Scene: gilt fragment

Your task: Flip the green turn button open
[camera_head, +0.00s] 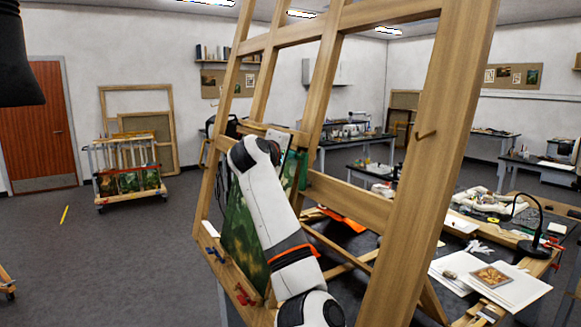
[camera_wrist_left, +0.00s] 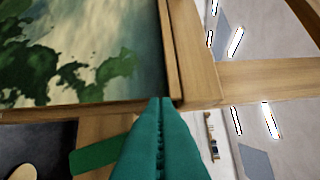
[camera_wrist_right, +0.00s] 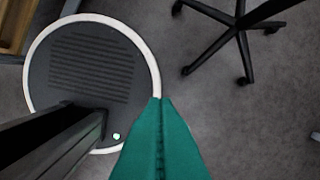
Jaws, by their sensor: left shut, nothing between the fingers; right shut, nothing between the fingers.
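The green turn button (camera_wrist_left: 97,157) shows in the left wrist view as a flat green bar on a wooden member of the easel, just left of my left gripper (camera_wrist_left: 160,102). Its right end is hidden behind the fingers. In the head view my arm hides much of the painting (camera_head: 240,235). My right gripper (camera_wrist_right: 160,102) is shut and empty above the floor.
The tall wooden easel (camera_head: 420,150) stands close in front, its posts and crossbars around my left arm. A worktable with papers (camera_head: 515,290) and a black lamp (camera_head: 535,225) is at right. A black wheeled chair base (camera_wrist_right: 240,25) is below my right gripper. Floor at left is open.

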